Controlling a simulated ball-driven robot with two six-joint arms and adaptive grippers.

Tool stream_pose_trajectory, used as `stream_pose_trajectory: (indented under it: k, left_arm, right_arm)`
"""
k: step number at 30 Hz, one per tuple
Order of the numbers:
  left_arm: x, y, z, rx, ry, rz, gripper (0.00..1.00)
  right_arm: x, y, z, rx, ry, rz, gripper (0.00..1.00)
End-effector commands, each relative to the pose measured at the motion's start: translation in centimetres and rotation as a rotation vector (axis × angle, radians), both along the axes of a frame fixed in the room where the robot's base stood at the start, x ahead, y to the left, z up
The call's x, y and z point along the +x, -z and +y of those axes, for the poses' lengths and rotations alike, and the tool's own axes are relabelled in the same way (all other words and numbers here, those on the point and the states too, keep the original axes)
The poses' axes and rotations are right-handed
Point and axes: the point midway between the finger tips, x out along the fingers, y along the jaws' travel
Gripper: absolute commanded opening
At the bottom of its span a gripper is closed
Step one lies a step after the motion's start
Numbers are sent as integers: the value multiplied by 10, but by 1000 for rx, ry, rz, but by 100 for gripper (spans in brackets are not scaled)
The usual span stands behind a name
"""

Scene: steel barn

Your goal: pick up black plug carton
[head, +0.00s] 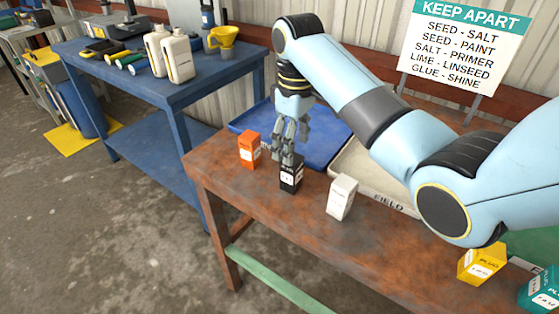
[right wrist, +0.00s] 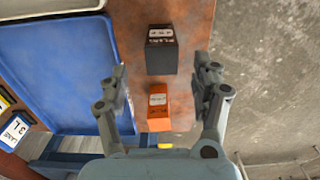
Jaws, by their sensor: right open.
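The black carton (head: 291,179) stands upright near the front edge of the rusty table, with a white label low on its side. My right gripper (head: 287,152) points down just above and behind it and partly overlaps its top. In the right wrist view the black carton (right wrist: 162,56) lies between and slightly beyond the fingertips of the open right gripper (right wrist: 162,72), with a gap on both sides. Lettering shows on it, too small to read surely. My left gripper is not in view.
An orange carton (head: 249,150) stands left of the black one, a white carton (head: 342,197) right. Behind are a blue tray (head: 247,122) and a cream tray (head: 400,206). Yellow (head: 482,263) and teal (head: 540,292) cartons stand at far right. A sign (head: 464,45) lists things kept apart.

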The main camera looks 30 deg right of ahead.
Motion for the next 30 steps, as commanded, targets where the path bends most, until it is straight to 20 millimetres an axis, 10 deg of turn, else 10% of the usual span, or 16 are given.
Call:
stream_pose_trajectory:
  k: [13, 30]
  left_arm:
    - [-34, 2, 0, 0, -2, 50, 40]
    - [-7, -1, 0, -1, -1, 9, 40]
  right_arm:
    - [-1, 57, 1, 0, 0, 2, 65]
    - [1, 107, 3, 1, 0, 1, 65]
